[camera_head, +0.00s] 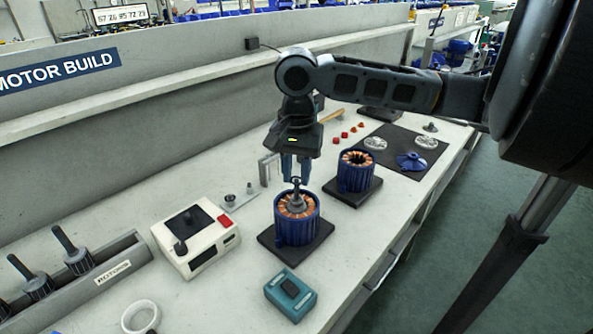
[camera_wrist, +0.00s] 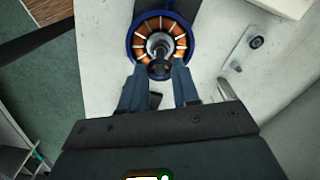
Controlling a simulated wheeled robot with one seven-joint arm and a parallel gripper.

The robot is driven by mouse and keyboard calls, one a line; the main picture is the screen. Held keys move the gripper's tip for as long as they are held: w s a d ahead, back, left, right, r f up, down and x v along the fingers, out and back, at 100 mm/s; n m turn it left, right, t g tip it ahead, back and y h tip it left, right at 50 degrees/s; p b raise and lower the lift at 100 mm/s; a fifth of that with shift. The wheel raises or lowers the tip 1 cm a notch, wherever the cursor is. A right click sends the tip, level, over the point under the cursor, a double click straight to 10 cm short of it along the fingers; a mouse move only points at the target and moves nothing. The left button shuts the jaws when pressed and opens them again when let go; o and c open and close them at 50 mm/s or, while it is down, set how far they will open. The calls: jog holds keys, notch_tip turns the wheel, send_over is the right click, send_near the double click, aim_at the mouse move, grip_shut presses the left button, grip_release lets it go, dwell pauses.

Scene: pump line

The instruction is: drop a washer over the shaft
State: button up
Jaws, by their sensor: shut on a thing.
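A blue motor housing (camera_head: 296,228) with copper windings stands on a dark base plate. A grey shaft (camera_head: 296,202) rises upright from its middle. My gripper (camera_head: 296,181) points down right above the shaft, its fingers shut on a small dark washer (camera_wrist: 159,71). In the wrist view the washer sits between the fingertips, with the shaft (camera_wrist: 158,49) and the ring of windings (camera_wrist: 178,38) just beyond it. The washer appears at the shaft's top; I cannot tell whether it is around the shaft or just above it.
A second blue motor housing (camera_head: 356,178) stands behind to the right. A white box with a black top (camera_head: 196,240) stands to the left, a teal device (camera_head: 290,294) in front. A small plate with fittings (camera_head: 238,205) lies close on the left. A black mat (camera_head: 398,141) holds parts.

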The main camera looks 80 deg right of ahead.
jog(key=shift+f, duration=0.25)
jog(key=shift+f+b, duration=0.35)
jog(key=shift+f+b, duration=0.3)
jog(key=shift+f, duration=0.25)
jog(key=o, duration=1.1)
jog(key=shift+r, duration=0.1)
notch_tip(320, 180, up, 5)
jog(key=p, duration=0.5)
